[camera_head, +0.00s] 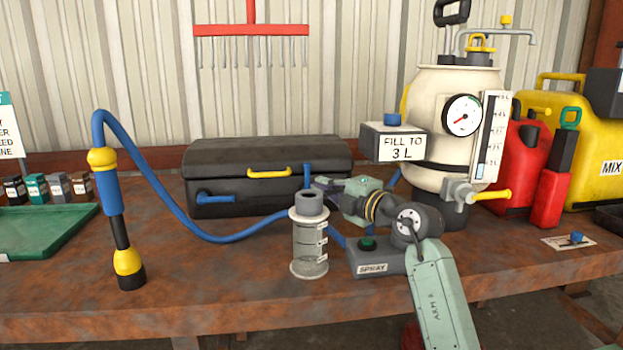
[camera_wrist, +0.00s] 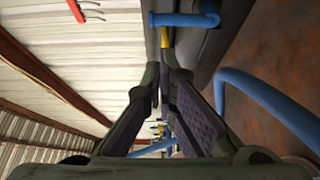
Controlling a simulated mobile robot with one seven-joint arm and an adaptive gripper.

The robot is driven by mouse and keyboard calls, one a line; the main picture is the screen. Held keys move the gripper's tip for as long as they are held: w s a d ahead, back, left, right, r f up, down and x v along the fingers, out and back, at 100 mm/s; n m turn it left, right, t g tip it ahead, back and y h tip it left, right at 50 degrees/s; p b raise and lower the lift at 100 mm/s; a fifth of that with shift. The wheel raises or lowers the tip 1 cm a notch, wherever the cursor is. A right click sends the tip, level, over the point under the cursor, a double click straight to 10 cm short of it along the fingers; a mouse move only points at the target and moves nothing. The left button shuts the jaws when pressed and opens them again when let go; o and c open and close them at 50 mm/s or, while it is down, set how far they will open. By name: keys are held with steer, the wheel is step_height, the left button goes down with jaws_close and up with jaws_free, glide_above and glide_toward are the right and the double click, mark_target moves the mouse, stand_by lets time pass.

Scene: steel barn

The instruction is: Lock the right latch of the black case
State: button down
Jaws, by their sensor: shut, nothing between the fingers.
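The black case (camera_head: 262,152) stands closed at the back of the bench. Its yellow handle (camera_head: 269,173) is at the front middle. The blue right latch (camera_head: 307,176) stands upright, while the blue left latch (camera_head: 215,199) lies level. In the wrist view the upright blue latch (camera_wrist: 184,19) crosses the top, with the yellow handle (camera_wrist: 165,38) just below it. My gripper (camera_head: 320,184) is just right of the right latch; I cannot tell if it touches it. Its fingers also show in the wrist view (camera_wrist: 162,74), shut and empty.
A clear cylinder (camera_head: 310,245) and the SPRAY block (camera_head: 375,260) stand in front of the case's right side. A blue hose (camera_head: 180,212) loops before the case to the upright lance (camera_head: 120,225). The cream tank (camera_head: 450,100) stands at right.

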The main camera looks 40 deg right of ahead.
mark_target(309, 173)
steer(key=w+p, duration=0.2)
steer(key=w, duration=0.7)
steer(key=shift+w, duration=0.1)
steer(key=shift+s+d+r+p, duration=0.15)
steer(key=shift+s+d+p, duration=0.1)
steer(key=shift+d+p, duration=0.3)
steer(key=shift+s+d+r+p, duration=0.1)
steer(key=shift+s+d+p, duration=0.2)
steer(key=shift+p, duration=0.35)
steer(key=shift+f, duration=0.1)
